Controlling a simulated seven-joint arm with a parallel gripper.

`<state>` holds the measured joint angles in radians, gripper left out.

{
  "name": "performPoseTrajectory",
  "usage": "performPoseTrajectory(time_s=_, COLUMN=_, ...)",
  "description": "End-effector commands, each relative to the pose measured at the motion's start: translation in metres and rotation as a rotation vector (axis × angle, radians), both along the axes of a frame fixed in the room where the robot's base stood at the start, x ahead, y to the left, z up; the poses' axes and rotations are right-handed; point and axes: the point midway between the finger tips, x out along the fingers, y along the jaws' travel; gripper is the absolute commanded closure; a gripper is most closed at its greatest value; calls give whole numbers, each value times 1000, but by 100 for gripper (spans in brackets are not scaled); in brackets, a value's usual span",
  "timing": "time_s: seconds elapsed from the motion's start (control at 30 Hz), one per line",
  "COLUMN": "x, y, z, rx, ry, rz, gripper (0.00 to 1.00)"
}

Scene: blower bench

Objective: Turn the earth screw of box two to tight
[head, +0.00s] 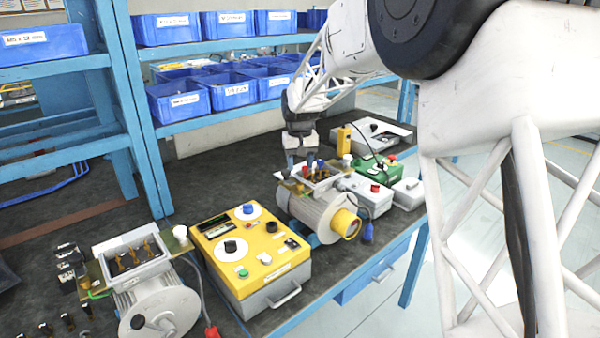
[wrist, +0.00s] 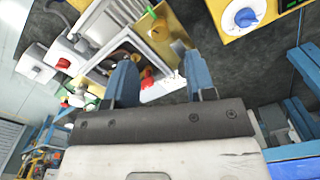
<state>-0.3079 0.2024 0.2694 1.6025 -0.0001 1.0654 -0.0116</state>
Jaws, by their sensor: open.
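Two motors with open terminal boxes stand on the bench. One box (head: 135,258) is at the front left, on a grey motor (head: 160,312). The other box (head: 318,181) is at the middle, on a motor with a yellow end (head: 346,223). No number is readable on either. My gripper (head: 297,158) is over the middle box, fingers apart and empty, pointing down. I cannot make out the earth screw for certain.
A yellow control box (head: 250,270) with knobs stands between the motors. A grey box with a red button (head: 374,188) and a green box (head: 378,165) are close to the right of the middle motor. Shelves of blue bins (head: 215,97) stand behind.

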Motion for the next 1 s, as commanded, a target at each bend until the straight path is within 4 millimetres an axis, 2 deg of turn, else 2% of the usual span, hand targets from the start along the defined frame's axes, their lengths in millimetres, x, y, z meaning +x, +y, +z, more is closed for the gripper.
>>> performPoseTrajectory(time_s=0.2, x=0, y=0, z=11, rx=0, ry=1, rz=0, gripper=50)
performPoseTrajectory(time_s=0.67, x=0, y=0, z=11, rx=0, ry=1, rz=20, gripper=50)
performPoseTrajectory(time_s=0.87, x=0, y=0, z=11, rx=-1, ry=2, rz=138, gripper=50)
performPoseTrajectory(time_s=1.0, x=0, y=0, z=11, rx=-1, ry=2, rz=291, gripper=50)
